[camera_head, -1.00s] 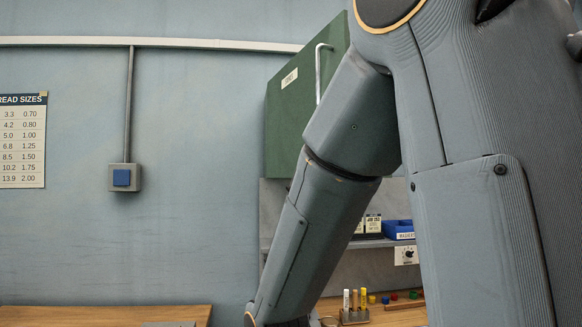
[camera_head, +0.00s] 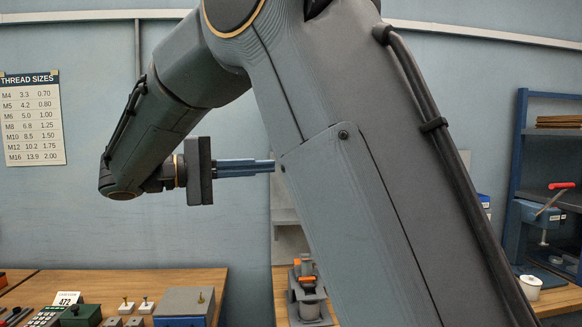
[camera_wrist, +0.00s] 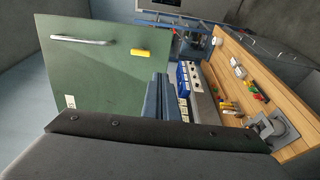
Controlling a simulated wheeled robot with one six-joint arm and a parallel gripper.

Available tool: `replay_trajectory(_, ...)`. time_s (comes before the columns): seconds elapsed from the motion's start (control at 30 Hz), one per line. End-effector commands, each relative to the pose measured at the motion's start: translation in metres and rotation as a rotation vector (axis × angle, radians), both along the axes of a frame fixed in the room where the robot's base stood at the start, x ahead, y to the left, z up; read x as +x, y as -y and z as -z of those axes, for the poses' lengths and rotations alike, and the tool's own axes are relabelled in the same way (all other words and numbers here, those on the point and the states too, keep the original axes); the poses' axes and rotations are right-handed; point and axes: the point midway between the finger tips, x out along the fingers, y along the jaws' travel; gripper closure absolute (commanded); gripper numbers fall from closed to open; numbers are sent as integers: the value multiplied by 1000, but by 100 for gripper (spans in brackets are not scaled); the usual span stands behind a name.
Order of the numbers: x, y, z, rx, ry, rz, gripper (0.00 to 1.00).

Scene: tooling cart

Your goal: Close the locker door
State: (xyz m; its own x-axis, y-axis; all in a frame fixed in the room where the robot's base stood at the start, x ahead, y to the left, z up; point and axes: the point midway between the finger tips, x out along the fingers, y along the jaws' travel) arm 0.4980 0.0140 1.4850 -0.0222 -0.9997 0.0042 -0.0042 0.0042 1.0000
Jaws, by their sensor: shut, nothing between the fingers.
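How far the door stands open I cannot tell. My gripper (camera_head: 272,166) is shut and empty, level and pointing right in the head view; its tips meet the outline of my arm there. In the wrist view the gripper fingers (camera_wrist: 160,84) overlap the right side of the green panel; contact is unclear. In the head view my arm hides the locker.
A wooden bench with small coloured items (camera_wrist: 232,107) lies right in the wrist view, beside a blue bin (camera_wrist: 183,78). In the head view, a left bench holds a grey box (camera_head: 184,302), and a blue shelf rack (camera_head: 520,170) stands right. Open wall lies behind the gripper.

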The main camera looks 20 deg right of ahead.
Motion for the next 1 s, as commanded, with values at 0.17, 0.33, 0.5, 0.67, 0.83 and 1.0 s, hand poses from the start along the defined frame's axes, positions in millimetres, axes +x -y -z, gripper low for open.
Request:
replay_trajectory(0.17,1,8,5,4,0,1,100)
replay_trajectory(0.33,1,16,5,4,-1,1,100)
replay_trajectory(0.5,0,24,5,5,-2,2,100)
replay_trajectory(0.67,1,29,5,5,-2,0,100)
replay_trajectory(0.83,1,35,5,6,-2,0,100)
replay_trajectory(1.0,1,40,5,5,-1,0,100)
